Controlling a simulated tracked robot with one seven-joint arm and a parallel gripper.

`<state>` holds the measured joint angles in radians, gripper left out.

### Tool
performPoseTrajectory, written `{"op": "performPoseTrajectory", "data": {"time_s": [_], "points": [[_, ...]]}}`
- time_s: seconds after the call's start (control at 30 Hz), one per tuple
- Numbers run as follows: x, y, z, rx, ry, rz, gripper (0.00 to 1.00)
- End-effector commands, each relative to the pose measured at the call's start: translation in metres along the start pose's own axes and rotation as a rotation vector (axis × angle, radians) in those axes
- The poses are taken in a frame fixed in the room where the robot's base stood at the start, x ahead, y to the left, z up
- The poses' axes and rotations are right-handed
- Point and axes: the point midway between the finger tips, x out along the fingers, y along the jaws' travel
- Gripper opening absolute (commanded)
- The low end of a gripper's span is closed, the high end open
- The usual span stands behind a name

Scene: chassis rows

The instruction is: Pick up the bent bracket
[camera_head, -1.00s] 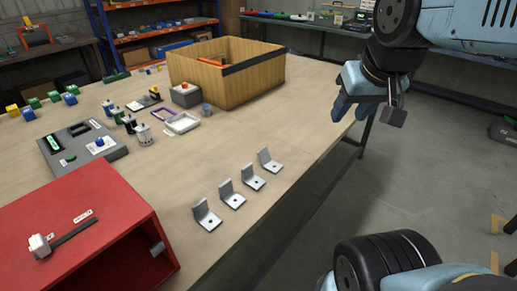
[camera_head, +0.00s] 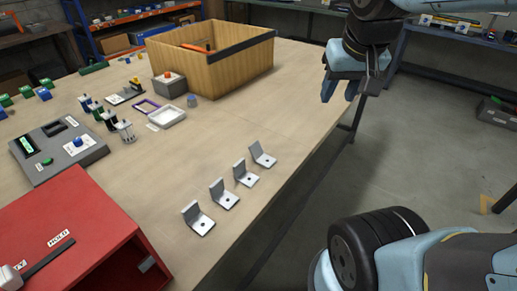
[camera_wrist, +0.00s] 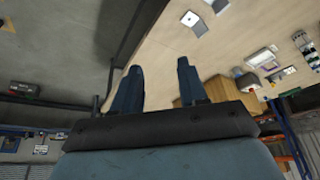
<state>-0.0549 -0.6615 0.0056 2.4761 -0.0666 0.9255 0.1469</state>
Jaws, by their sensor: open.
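Several grey L-shaped brackets stand in a slanted row near the table's right edge: the nearest bracket (camera_head: 203,224), a second (camera_head: 228,199), a third (camera_head: 247,180) and the farthest (camera_head: 264,160). All look alike at this size; I cannot tell whether one is bent differently. My gripper (camera_head: 339,93) is open and empty, off to the right of the row and apart from it, by the table's edge. In the wrist view my gripper (camera_wrist: 159,66) has its two fingers spread with nothing between. There one bracket (camera_wrist: 194,21) lies beyond the right finger, with part of another (camera_wrist: 217,5) at the top edge.
A red open-fronted box (camera_head: 75,225) stands at the near left of the table. A wooden bin (camera_head: 215,72) stands at the back. A grey panel (camera_head: 65,158), a white tray (camera_head: 167,116) and small parts lie to the left. The tabletop around the brackets is clear.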

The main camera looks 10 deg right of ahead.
Motion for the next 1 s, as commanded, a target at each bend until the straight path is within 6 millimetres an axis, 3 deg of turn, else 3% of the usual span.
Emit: {"op": "performPoseTrajectory", "data": {"time_s": [0.5,1.0], "points": [[0.088,-0.038,-0.046,0.142,-0.242,0.307,0.43],[0.185,-0.11,-0.074,0.2,-0.136,0.684,0.43]]}}
